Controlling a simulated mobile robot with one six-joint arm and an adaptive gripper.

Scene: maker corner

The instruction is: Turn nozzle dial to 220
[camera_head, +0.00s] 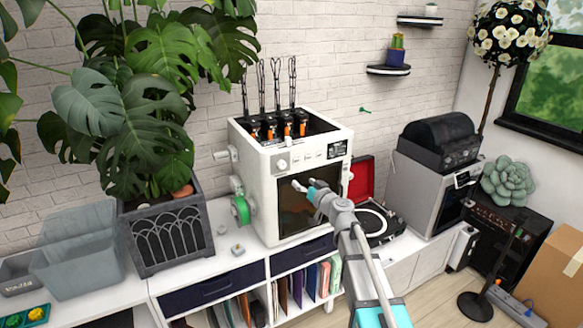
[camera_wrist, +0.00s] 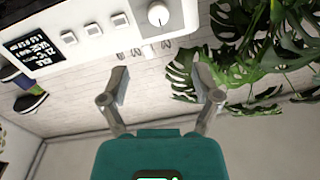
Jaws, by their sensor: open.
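The white 3D printer (camera_head: 262,205) stands on the white cabinet, with a round dial (camera_head: 282,164) at the upper left of its front panel. My gripper (camera_head: 305,184) is in front of the printer's dark door, right of and below the dial. In the wrist view my gripper (camera_wrist: 158,68) is open and empty, its fingers spread apart, with the dial beyond the gap between them. I cannot see any contact with the dial.
Square buttons (camera_wrist: 93,30) and a black label (camera_wrist: 40,50) sit beside the dial. A large plant in a dark planter (camera_head: 170,240) stands left of the printer. An open red-lidded record player (camera_head: 375,222) stands to the right.

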